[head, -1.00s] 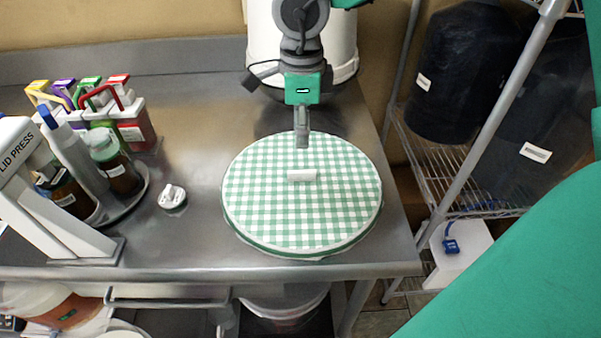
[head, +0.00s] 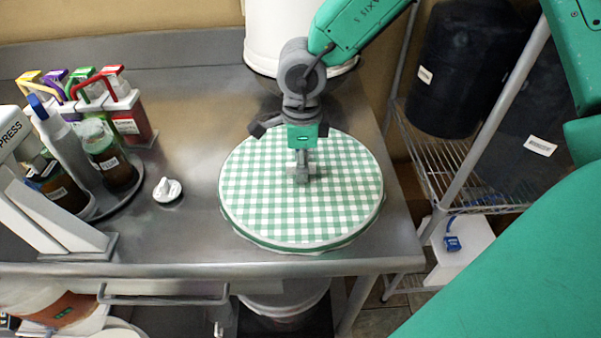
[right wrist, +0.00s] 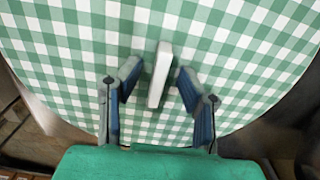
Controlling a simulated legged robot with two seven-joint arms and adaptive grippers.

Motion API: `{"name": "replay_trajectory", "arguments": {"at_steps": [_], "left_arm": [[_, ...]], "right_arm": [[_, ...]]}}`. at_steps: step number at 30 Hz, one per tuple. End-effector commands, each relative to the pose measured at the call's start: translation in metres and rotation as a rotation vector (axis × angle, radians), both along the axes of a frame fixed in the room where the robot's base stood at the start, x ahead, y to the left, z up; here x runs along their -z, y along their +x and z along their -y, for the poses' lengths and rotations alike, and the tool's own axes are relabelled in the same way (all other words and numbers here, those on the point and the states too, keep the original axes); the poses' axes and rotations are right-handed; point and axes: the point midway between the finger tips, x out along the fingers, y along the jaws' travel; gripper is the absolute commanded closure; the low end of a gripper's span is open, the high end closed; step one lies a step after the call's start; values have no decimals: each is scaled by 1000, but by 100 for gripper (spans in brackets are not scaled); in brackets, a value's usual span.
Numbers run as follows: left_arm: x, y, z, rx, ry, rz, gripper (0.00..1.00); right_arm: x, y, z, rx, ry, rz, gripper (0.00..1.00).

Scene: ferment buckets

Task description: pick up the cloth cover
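The cloth cover (head: 330,215) is a round green-and-white checked disc lying flat on the steel table. It fills most of the right wrist view (right wrist: 75,60). A small white handle (right wrist: 160,75) stands at its middle; in the head view my gripper hides it. My right gripper (head: 301,176) is over the middle of the cover. In the right wrist view its two blue-padded fingers (right wrist: 158,92) are apart, one on each side of the handle, with a gap on both sides. My left gripper is in neither view.
A white bucket (head: 285,40) stands behind the cover. A white knob-like piece (head: 167,190) lies to its left, near a round tray of bottles (head: 128,200) and the lid press (head: 50,215). A wire shelf (head: 490,200) with dark containers is on the right.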

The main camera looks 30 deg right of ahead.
Motion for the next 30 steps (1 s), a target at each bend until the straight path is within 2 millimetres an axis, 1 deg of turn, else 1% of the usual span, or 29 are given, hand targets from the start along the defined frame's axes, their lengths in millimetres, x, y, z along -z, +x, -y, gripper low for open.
{"name": "replay_trajectory", "arguments": {"at_steps": [2,5,6,15,18,20,27,30], "left_arm": [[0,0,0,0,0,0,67],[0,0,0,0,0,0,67],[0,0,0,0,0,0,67],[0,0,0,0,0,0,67],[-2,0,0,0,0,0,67],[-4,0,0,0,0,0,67],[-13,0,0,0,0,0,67],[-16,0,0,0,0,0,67]], "right_arm": [[-1,0,0,0,0,0,66],[0,0,0,0,0,0,98],[0,0,0,0,0,0,100],[-1,0,0,0,0,0,100],[-6,1,-1,0,1,2,100],[-14,1,-1,0,2,2,100],[-63,1,0,1,3,4,100],[-81,1,0,0,3,3,100]]}}
